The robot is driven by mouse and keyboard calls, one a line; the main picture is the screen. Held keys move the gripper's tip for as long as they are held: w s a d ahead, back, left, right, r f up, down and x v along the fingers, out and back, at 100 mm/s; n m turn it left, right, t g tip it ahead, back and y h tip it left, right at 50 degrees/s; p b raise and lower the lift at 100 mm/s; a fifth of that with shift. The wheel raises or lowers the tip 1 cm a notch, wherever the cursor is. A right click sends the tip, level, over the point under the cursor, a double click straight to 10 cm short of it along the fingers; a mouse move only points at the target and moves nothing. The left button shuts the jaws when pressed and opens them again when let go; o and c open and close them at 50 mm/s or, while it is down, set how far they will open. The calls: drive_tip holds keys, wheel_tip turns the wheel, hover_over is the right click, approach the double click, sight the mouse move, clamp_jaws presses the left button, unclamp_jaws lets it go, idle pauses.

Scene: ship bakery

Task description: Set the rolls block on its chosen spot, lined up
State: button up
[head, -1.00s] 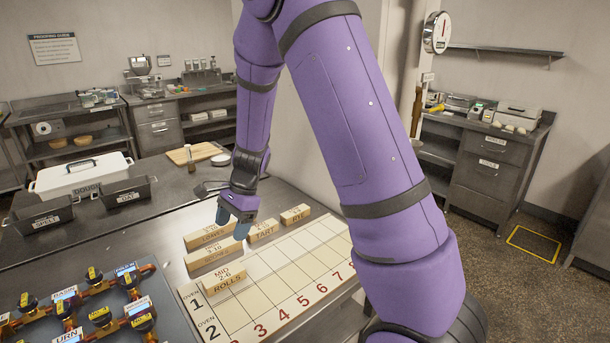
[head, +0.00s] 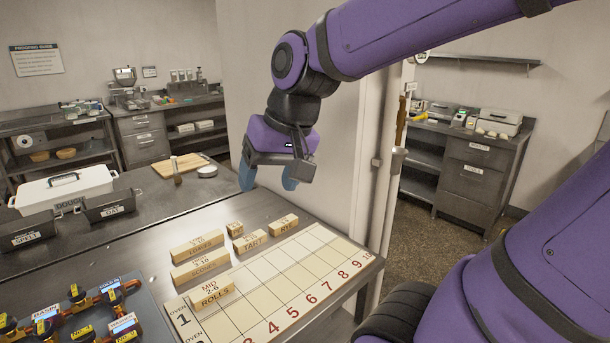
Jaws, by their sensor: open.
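The rolls block (head: 217,295) is a pale wooden block lettered "ROLLS", with "MID 2-6" on its top. It lies on the left part of the oven grid board (head: 318,307), on the row marked oven 1, near the low-numbered columns. Its long side looks roughly in line with the row. My gripper (head: 267,180) hangs well above the table, behind and to the right of the block. Its blue-tipped fingers are apart with nothing between them. It does not touch the block.
Blocks for loaves (head: 197,246), scones (head: 201,267), tart (head: 250,241) and rye (head: 284,225) lie behind the grid, with a small block (head: 235,229) near them. A valve panel (head: 90,318) is front left. Dark tins (head: 109,207) and a white dough box (head: 62,190) stand farther back.

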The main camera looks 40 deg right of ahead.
drive_tip(key=s+d+r+n+t+h, duration=0.1)
drive_tip(key=s+r+n+h, duration=0.1)
drive_tip(key=s, duration=0.4)
drive_tip(key=shift+s+d+n, duration=0.25)
drive_tip(key=shift+s+n, duration=0.15)
drive_tip(key=shift+n, duration=0.1)
